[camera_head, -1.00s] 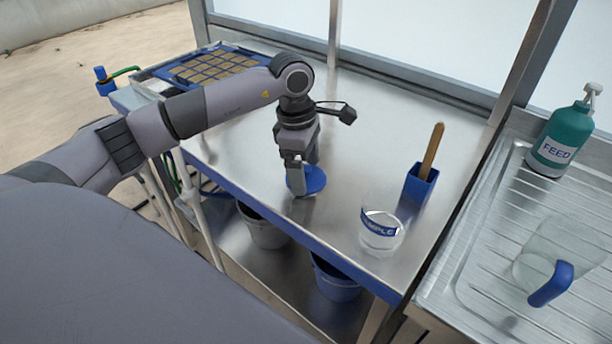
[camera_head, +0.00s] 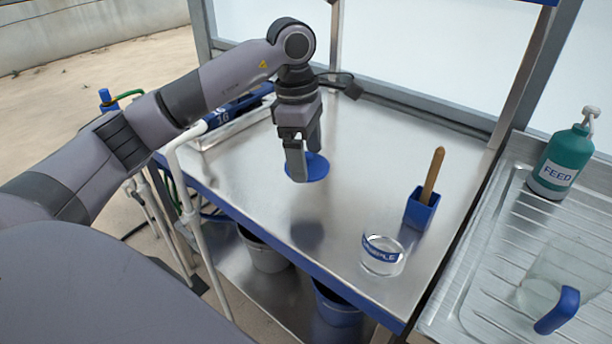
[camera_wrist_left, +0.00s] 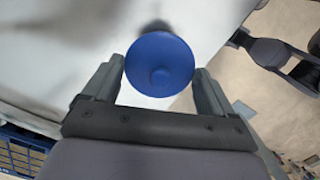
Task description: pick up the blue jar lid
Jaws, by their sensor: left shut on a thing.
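The blue jar lid (camera_head: 318,167) is a round disc held in my left gripper (camera_head: 305,168). In the left wrist view the lid (camera_wrist_left: 160,62) shows its round face with a small raised knob, between the two fingers of my left gripper (camera_wrist_left: 160,82). The gripper is shut on it. The lid appears to be raised off the metal table, with a dark patch on the tabletop below it. A clear glass jar (camera_head: 382,262) with a blue label stands open near the table's front edge.
A blue holder (camera_head: 421,208) with a wooden stick stands behind the jar on the steel table (camera_head: 365,160). A green FEED bottle (camera_head: 562,160) and a clear jug with a blue handle (camera_head: 557,310) are on the ribbed drainer at right. A blue tray is partly hidden behind my arm.

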